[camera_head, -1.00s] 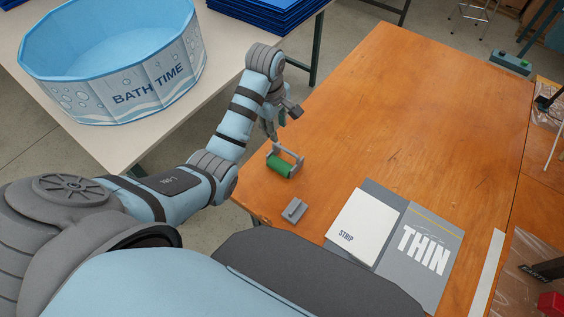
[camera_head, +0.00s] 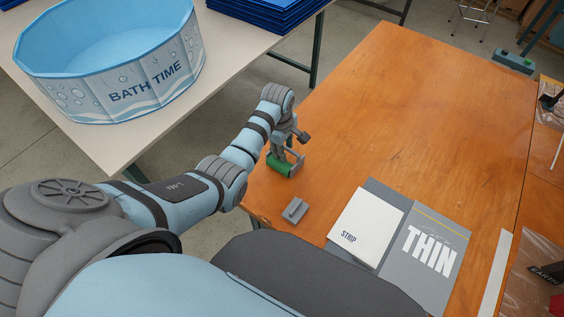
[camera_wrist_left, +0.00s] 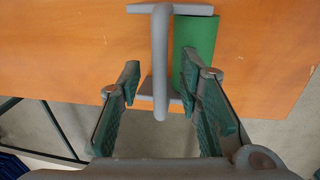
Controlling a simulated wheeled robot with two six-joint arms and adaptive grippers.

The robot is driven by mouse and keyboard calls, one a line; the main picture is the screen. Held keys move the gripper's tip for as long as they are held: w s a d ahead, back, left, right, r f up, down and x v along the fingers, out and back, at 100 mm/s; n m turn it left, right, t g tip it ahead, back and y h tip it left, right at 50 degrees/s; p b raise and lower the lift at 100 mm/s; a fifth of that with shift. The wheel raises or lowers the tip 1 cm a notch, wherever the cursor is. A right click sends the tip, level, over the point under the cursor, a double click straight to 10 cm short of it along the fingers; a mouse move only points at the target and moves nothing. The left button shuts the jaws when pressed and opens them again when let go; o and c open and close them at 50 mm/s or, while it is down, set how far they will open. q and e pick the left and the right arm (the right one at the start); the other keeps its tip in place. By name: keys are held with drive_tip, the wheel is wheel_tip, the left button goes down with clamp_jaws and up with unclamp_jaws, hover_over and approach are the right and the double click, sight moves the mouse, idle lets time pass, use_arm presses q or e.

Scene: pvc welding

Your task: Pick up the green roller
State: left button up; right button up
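The green roller (camera_head: 283,165) sits in its grey frame near the left edge of the orange table. In the left wrist view the green cylinder (camera_wrist_left: 195,48) lies beside the grey bar-like handle (camera_wrist_left: 160,65) of the frame. My left gripper (camera_head: 287,146) is right above the roller. In the left wrist view the left gripper (camera_wrist_left: 158,85) is open, its two green-padded fingers on either side of the grey handle, with visible gaps. Whether they touch anything is not clear. My right gripper is in neither view.
A small grey block (camera_head: 295,211) lies near the table's front edge. A blue BATH TIME tub (camera_head: 110,65) stands on the pale table at left. The orange table's middle (camera_head: 420,120) is clear.

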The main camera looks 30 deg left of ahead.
use_arm(q)
clamp_jaws()
drive_tip(key=shift+r, duration=0.55)
wheel_tip(320, 180, up, 19)
drive_tip(key=p, duration=0.7)
drive_tip(key=shift+r, duration=0.15)
